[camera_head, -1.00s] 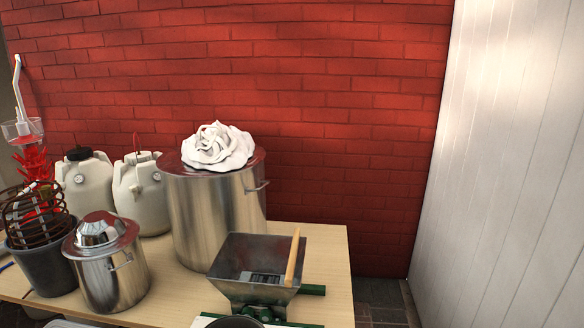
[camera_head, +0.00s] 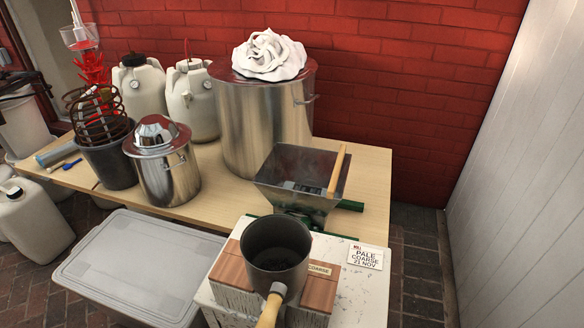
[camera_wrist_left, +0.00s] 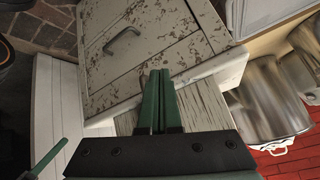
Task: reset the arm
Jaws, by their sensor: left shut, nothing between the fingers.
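My left gripper (camera_wrist_left: 158,78) shows in the left wrist view. Its two green fingers are pressed together with nothing between them. Behind the fingers is a weathered white cabinet (camera_wrist_left: 150,50) with a dark handle; I cannot judge the gap to it. Neither gripper nor arm shows in the head view. My right gripper is not identifiable in either view.
A lidded bin (camera_head: 140,262) stands front left.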

